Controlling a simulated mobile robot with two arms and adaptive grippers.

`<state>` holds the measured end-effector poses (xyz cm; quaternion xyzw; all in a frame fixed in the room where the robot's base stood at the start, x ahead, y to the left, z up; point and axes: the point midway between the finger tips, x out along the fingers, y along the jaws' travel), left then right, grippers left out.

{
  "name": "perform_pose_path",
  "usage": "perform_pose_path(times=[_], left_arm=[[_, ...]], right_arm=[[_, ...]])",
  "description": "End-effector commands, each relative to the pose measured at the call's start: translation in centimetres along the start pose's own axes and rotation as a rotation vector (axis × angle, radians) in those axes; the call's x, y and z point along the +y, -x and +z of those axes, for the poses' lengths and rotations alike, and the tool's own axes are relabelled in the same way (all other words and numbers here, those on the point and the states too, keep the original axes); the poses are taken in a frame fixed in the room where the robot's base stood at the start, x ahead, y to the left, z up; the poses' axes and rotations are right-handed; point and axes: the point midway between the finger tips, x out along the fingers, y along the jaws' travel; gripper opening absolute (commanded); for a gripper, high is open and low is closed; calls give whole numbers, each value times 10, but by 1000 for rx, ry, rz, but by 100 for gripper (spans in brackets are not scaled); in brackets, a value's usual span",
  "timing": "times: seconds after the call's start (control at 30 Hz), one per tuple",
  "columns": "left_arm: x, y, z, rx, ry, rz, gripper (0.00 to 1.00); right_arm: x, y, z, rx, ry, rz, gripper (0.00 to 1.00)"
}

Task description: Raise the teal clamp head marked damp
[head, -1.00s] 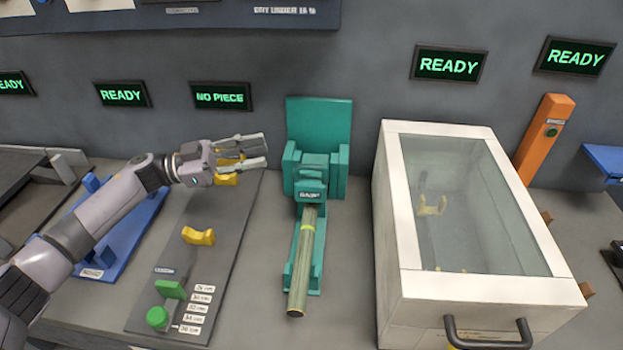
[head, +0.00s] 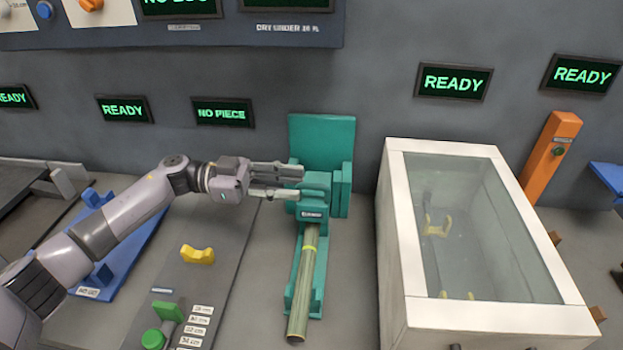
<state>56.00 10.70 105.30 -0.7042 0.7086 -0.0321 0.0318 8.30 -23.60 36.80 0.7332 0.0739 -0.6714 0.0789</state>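The teal clamp head (head: 314,200) sits low on its teal stand (head: 322,140), over the upper end of a greenish rod with a yellow band (head: 302,290). A small label is on its front, too small to read surely. The rod lies in the teal cradle (head: 318,275). My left gripper (head: 302,182) is at the left side of the clamp head, its fingers apart and pointing right, their tips at or just before the head. I cannot tell whether they touch it. My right gripper is not in view.
A white glass-topped box (head: 398,250) stands to the right, with a yellow rest inside. To the left are a grey plate with a yellow rest (head: 197,255) and green controls (head: 168,313), and a blue fixture (head: 130,250). Several green-lit screens hang on the wall.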

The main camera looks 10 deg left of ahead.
Motion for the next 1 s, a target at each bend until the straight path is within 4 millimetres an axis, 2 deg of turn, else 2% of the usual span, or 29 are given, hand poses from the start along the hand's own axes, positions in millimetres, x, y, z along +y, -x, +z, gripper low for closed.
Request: perform_pose_path(times=[0.1,0.3,0.67,1.0], left_arm=[[0,-22,-2,1,0,2,31],[0,-43,-1,0,0,1,31],[0,-47,0,0,0,-1,31],[0,-47,0,0,-1,-1,9]], right_arm=[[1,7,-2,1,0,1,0],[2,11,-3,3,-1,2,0],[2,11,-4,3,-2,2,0],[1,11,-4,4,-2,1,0]])
